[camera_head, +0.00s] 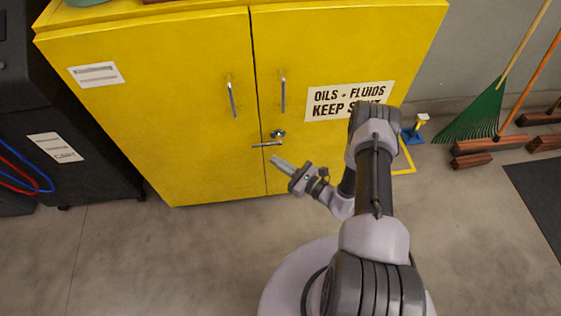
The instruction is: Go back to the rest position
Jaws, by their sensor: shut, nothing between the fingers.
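My gripper (283,165) is shut and empty. In the head view it points up and to the left, in front of the lower part of the yellow cabinet (165,130). The cabinet's lever handle (267,144) shows just above and left of the fingertips, with a gap between them in the picture. The two cabinet doors are closed. My arm reaches up from the bottom of the view and bends back down to the left toward the gripper.
A dark cart (75,140) with red and blue cables stands at the left. A green rake (475,115), wooden blocks (490,144) and a small blue-based object (413,132) are at the right. A dark mat (540,185) lies at the right edge. The floor (150,255) at lower left is clear.

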